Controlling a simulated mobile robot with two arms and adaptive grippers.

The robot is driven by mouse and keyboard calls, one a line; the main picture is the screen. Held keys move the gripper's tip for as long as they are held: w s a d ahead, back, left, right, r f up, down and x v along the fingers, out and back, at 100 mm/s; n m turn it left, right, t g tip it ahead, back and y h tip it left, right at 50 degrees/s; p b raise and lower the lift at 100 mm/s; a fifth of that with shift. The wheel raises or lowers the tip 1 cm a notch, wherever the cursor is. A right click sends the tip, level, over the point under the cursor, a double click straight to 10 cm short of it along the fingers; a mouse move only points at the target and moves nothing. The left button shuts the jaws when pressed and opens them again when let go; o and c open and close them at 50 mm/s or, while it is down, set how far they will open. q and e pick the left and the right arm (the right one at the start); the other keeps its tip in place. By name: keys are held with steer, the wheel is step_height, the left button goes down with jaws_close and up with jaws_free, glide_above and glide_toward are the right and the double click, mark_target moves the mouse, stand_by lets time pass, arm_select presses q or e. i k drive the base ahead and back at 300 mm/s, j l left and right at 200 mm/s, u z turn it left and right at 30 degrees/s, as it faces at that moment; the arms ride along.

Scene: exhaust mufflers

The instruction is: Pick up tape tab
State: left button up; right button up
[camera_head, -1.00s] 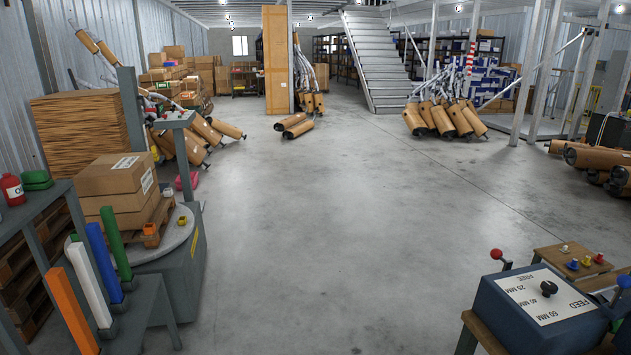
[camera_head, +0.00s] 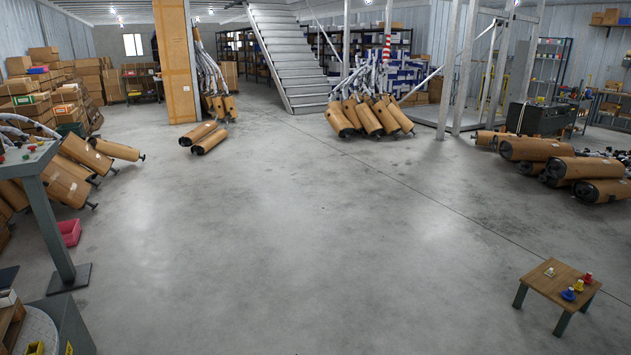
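I see no tape tab that I can make out in the head view. Neither of my grippers shows in this view. The blue-grey feed box with the white label, seen at the lower right earlier, is out of the picture now. A small wooden table (camera_head: 553,281) stands at the lower right, with small blue, yellow, red and pale pieces on its top.
Brown wrapped mufflers lie at the left (camera_head: 75,165), in the middle distance (camera_head: 365,115) and at the right (camera_head: 590,166). A grey stand (camera_head: 55,225) and a round grey platform (camera_head: 38,328) are at the left. The concrete floor (camera_head: 290,230) between is clear.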

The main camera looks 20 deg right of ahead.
mark_target(549, 273)
steer(key=i+l+z, duration=0.1)
steer(key=i+z, duration=0.65)
steer(key=i, duration=0.15)
steer(key=i+j+z, duration=0.35)
steer(key=i+l+z, duration=0.4)
steer(key=i+l, duration=0.15)
steer(key=i, duration=0.3)
steer(key=i+l+z, duration=0.2)
steer(key=i, duration=0.2)
steer(key=i+l+z, duration=0.15)
steer(key=l, duration=0.2)
steer(key=i+l+z, duration=0.2)
steer(key=i+l, duration=0.05)
steer(key=l, duration=0.1)
